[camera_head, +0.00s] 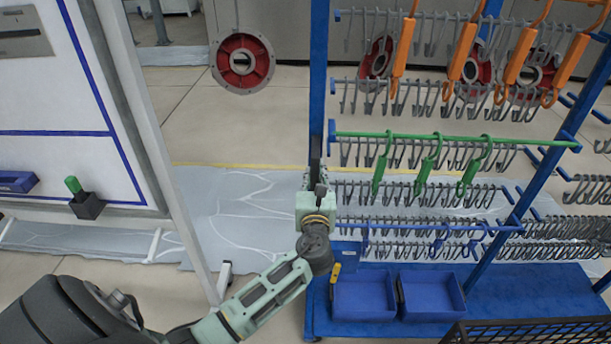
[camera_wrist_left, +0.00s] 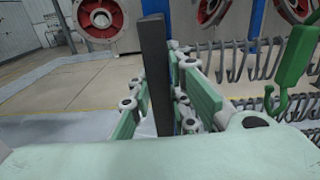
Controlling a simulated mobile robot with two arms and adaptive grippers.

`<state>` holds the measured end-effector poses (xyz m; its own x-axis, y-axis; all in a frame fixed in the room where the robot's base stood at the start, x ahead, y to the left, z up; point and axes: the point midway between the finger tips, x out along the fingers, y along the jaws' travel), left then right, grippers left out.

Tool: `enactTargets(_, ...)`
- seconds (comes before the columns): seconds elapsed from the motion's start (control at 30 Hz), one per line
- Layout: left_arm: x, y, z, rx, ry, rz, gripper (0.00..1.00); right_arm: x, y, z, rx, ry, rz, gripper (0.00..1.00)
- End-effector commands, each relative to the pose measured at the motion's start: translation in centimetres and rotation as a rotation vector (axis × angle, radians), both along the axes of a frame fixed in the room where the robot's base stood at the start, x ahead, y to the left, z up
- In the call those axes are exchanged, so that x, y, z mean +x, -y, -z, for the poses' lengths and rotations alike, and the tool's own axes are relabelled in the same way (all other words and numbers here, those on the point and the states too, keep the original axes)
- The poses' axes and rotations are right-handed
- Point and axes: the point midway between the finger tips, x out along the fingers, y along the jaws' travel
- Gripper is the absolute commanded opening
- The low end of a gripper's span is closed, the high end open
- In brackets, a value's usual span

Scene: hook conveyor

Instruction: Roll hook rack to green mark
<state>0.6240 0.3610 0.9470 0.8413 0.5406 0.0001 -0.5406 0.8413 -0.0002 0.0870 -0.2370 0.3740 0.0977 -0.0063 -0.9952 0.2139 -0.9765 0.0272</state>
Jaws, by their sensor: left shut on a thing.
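The hook rack (camera_head: 319,60) is a tall blue frame with rows of grey hooks, filling the right half of the head view. Some orange, green and blue hooks hang on its rails. My left gripper (camera_head: 315,178) is at the rack's left upright, shut on a dark vertical handle (camera_head: 315,150). In the left wrist view, the handle (camera_wrist_left: 154,65) stands upright between the green finger pads of the gripper (camera_wrist_left: 160,112). No green mark on the floor can be made out. My right gripper is not in view.
Two blue bins (camera_head: 364,297) sit on the rack's blue base (camera_head: 500,290). A black mesh basket (camera_head: 530,333) is at the lower right. A whiteboard (camera_head: 50,90) on a wheeled frame stands at left. Red round parts (camera_head: 242,62) hang behind. Open floor lies between board and rack.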

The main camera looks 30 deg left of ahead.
Motion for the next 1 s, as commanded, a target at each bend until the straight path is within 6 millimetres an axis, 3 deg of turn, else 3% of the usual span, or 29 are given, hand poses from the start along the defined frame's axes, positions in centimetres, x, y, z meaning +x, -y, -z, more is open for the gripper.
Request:
enactTargets(0.03, 0.7, 1.8, -0.1, -0.011, 0.007, 0.031, 0.00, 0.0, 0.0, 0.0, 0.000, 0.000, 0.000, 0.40)
enactTargets(0.1, 1.5, 3.2, -0.2, -0.014, 0.009, 0.034, 0.00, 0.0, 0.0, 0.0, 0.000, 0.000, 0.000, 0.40)
enactTargets(0.5, 5.0, 8.8, -0.2, -0.015, 0.010, 0.029, 0.00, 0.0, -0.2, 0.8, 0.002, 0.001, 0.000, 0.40)
enactTargets(0.67, 5.6, 9.6, -0.2, -0.011, 0.007, 0.020, 0.00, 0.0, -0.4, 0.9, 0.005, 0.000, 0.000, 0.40)
enactTargets(1.0, 5.5, 9.4, 0.0, -0.006, 0.002, 0.011, 0.00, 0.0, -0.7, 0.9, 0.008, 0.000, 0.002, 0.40)
